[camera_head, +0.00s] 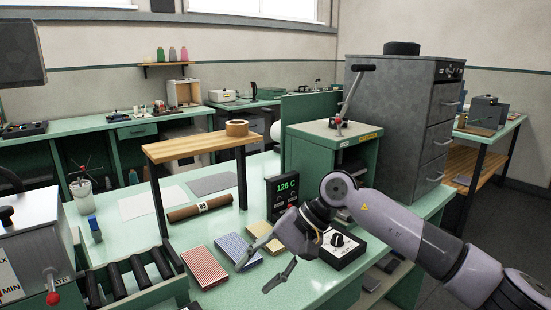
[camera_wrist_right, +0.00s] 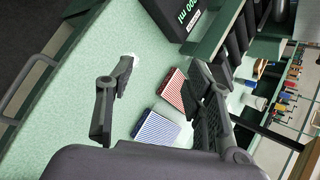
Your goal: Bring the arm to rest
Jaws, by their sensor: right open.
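My right arm comes in from the lower right in the head view. Its gripper (camera_head: 264,271) hangs open and empty above the green table (camera_head: 225,283), in front of the colored cloth pieces. It also shows open in the right wrist view (camera_wrist_right: 160,108), with its two fingers spread apart and nothing between them but the table and cloths beyond. My left gripper is not in either view.
Red-striped (camera_head: 205,267), blue-striped (camera_head: 238,250) and yellow (camera_head: 264,236) cloths lie near the gripper. A black knob box (camera_head: 342,250) sits beside it, with a 126 C display (camera_head: 286,190) behind. A wooden shelf (camera_head: 190,147) and a roller rack (camera_head: 130,279) stand left.

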